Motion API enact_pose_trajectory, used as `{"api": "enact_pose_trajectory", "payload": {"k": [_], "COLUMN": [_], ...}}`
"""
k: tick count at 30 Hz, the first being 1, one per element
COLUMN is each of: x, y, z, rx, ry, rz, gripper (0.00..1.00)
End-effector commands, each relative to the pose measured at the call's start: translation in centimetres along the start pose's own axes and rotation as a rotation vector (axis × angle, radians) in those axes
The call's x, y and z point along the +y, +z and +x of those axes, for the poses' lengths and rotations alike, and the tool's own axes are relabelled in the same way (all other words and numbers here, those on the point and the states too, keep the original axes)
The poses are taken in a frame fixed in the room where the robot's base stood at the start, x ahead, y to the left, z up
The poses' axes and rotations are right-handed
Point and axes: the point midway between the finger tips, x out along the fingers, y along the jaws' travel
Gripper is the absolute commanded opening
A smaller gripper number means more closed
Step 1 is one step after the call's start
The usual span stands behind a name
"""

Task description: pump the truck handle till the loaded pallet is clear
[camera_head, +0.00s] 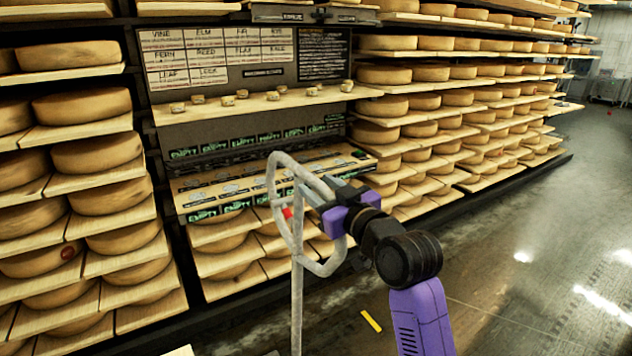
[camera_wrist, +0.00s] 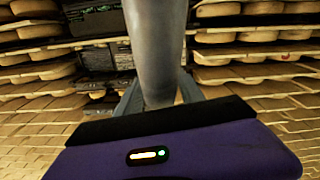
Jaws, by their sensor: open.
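The truck handle (camera_head: 274,200) is a worn pale-grey metal loop on an upright shaft (camera_head: 296,300), with a small red part inside the loop. It stands nearly upright in front of the shelves. My gripper (camera_head: 308,192) is at the right side of the loop. In the wrist view a thick grey bar of the handle (camera_wrist: 156,50) runs down between the two open fingers of my gripper (camera_wrist: 160,95). I cannot tell whether the fingers touch it. The pallet and the truck's body are out of view or hidden.
Shelves of cheese wheels (camera_head: 95,105) on wooden boards fill the left and back. A board (camera_head: 250,105) with small cheese pieces stands under a panel of name cards (camera_head: 219,55). Open shiny floor (camera_head: 520,250) lies to the right. A wooden corner (camera_head: 180,351) shows at the bottom.

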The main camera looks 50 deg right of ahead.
Motion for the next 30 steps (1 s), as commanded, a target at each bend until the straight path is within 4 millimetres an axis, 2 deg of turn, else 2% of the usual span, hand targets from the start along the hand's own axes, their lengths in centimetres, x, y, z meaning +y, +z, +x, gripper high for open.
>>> {"api": "enact_pose_trajectory", "payload": {"k": [6,14,21,30], "x": [0.0,0.0,0.0,0.0], "y": [-0.1,0.0,0.0,0.0], "z": [1.6,1.7,1.7,1.7], "rx": [0.001,0.001,0.001,0.001], "ry": [0.000,0.000,0.000,0.001], "rz": [0.001,0.000,0.000,0.000], "gripper": [0.45,0.45,0.00,0.00]}}
